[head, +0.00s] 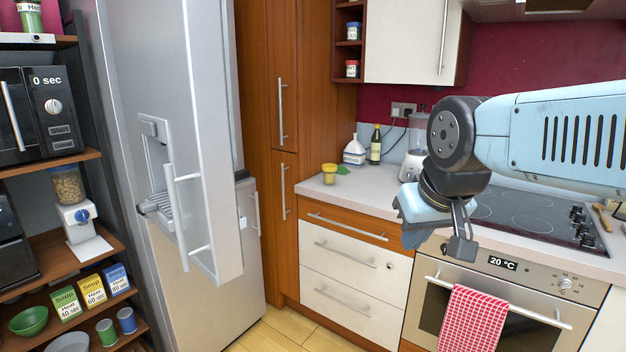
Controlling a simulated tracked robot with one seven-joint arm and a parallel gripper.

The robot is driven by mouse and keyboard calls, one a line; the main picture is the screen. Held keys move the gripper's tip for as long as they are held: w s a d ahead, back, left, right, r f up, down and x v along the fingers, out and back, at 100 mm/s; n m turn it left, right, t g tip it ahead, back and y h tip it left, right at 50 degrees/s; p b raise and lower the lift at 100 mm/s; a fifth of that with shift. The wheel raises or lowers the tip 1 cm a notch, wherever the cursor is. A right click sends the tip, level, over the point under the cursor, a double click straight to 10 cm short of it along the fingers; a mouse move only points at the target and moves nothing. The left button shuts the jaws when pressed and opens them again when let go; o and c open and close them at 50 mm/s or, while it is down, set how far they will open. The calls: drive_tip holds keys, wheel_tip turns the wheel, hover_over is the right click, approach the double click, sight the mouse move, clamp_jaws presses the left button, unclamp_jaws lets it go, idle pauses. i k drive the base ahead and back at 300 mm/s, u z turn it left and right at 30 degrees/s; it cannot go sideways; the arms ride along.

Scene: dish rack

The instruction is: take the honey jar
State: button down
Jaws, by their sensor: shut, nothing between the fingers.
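A small jar with a yellow lid (329,173) stands upright on the left part of the worktop; it may be the honey jar, but I cannot read a label. My gripper (459,248) is shut and empty, pointing down in front of the worktop edge, above the oven front. It is to the right of the small jar and well apart from it.
A white bottle (354,151), a dark bottle (375,144) and a blender (415,150) stand at the back of the worktop (370,194). The fridge door (190,90) stands ajar at left. Shelves (60,250) hold soup boxes. A checked towel (472,320) hangs on the oven.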

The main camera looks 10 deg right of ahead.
sight(329, 178)
drive_tip(key=z, duration=0.3)
drive_tip(key=i, duration=1.85)
drive_tip(key=u, duration=0.7)
